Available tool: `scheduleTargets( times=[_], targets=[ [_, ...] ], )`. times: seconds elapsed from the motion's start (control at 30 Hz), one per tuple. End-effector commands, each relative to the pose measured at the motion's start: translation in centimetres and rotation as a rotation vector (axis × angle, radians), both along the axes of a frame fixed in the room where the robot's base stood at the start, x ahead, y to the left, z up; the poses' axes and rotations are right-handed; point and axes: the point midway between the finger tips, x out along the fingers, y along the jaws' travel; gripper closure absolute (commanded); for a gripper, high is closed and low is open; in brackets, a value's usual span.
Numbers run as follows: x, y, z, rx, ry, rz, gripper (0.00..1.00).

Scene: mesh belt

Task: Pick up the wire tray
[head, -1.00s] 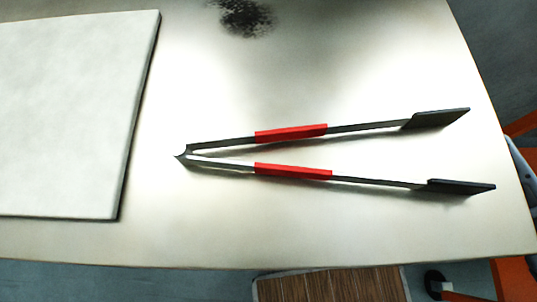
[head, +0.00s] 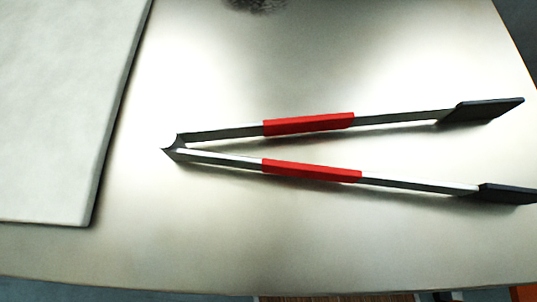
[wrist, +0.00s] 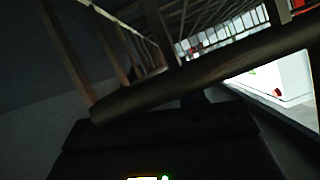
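I cannot pick out a wire tray in the head view. In the wrist view a thick dark round bar (wrist: 210,70) runs diagonally close to the camera, with thinner bars (wrist: 65,50) and a grid of slats behind it. I cannot tell whether these belong to the wire tray. The dark body of my gripper (wrist: 155,130) fills the bottom of the wrist view, just below the thick bar. Its fingers are not clear in the dark, so opening and contact cannot be read. My gripper is not in the head view.
In the head view, tongs (head: 312,170) with red grips lie on a shiny metal table (head: 250,235). A pale board (head: 60,110) lies at the left. A dark patch (head: 257,4) shows at the top edge. The table between board and tongs is clear.

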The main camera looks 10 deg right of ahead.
Motion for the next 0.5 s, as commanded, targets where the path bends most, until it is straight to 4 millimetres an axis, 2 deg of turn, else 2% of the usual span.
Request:
scheduleTargets(
  times=[0.1,0.37,0.5],
  targets=[
    [0.08,0.90,-0.48,-0.001,0.001,0.000,0.61],
    [0.14,1.04,-0.54,0.000,0.001,-0.003,0.61],
    [0.14,1.03,-0.53,0.000,0.001,-0.003,0.74]
  ],
)
